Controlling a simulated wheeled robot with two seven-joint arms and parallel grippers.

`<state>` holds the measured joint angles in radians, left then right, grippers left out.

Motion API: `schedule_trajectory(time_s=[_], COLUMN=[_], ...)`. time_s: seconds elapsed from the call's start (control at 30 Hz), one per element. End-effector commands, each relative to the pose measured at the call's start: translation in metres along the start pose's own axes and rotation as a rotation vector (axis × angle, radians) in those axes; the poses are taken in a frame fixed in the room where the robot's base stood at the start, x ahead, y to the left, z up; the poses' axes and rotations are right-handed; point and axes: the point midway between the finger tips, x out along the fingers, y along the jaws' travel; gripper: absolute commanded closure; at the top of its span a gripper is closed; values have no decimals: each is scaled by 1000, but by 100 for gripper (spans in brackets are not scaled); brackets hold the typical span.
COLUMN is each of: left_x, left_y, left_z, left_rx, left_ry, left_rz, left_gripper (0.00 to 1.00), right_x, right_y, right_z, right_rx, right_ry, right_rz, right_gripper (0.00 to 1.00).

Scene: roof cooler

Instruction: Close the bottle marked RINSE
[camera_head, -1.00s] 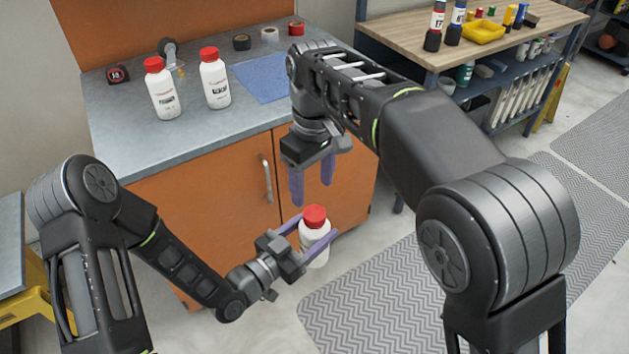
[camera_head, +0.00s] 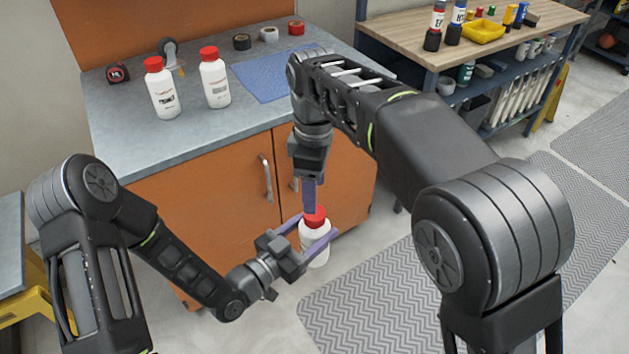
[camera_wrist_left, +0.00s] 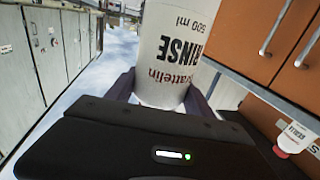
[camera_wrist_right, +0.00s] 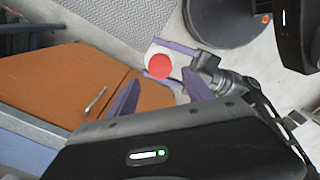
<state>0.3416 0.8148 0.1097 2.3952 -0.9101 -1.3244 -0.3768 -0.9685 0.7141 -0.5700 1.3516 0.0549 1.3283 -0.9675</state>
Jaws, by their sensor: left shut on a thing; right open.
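The bottle marked RINSE (camera_head: 314,244) is white with a red cap (camera_head: 315,217) on top and is held upright in front of the cabinet. Its RINSE label (camera_wrist_left: 178,50) faces the left wrist camera. My left gripper (camera_head: 318,226) is shut around the bottle's body, one finger on each side. My right gripper (camera_head: 309,197) points down just above the cap, its fingers nearly in line in the head view.
Two similar white bottles with red caps, a left one (camera_head: 163,92) and a right one (camera_head: 215,82), stand on the grey counter (camera_head: 130,135). A blue mat (camera_head: 262,84) and tape rolls lie there too. Orange cabinet doors (camera_head: 225,190) are close behind the held bottle.

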Motion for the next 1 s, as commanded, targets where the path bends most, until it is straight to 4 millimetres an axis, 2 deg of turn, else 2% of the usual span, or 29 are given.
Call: schedule_trajectory(time_s=[0.3, 0.5, 0.83, 1.0], left_x=[0, 0, 0, 0], left_y=[0, 0, 0, 0], left_z=[0, 0, 0, 0], left_rx=[0, 0, 0, 0], left_ry=[0, 0, 0, 0], left_rz=[0, 0, 0, 0], left_gripper=[100, 100, 100, 100], right_x=[46, 64, 66, 66], right_y=[0, 0, 0, 0], right_z=[0, 0, 0, 0], right_rx=[1, 0, 1, 1], right_ry=[-3, -1, 1, 0], right_rz=[-1, 0, 1, 1], right_gripper=[40, 40, 40, 54])
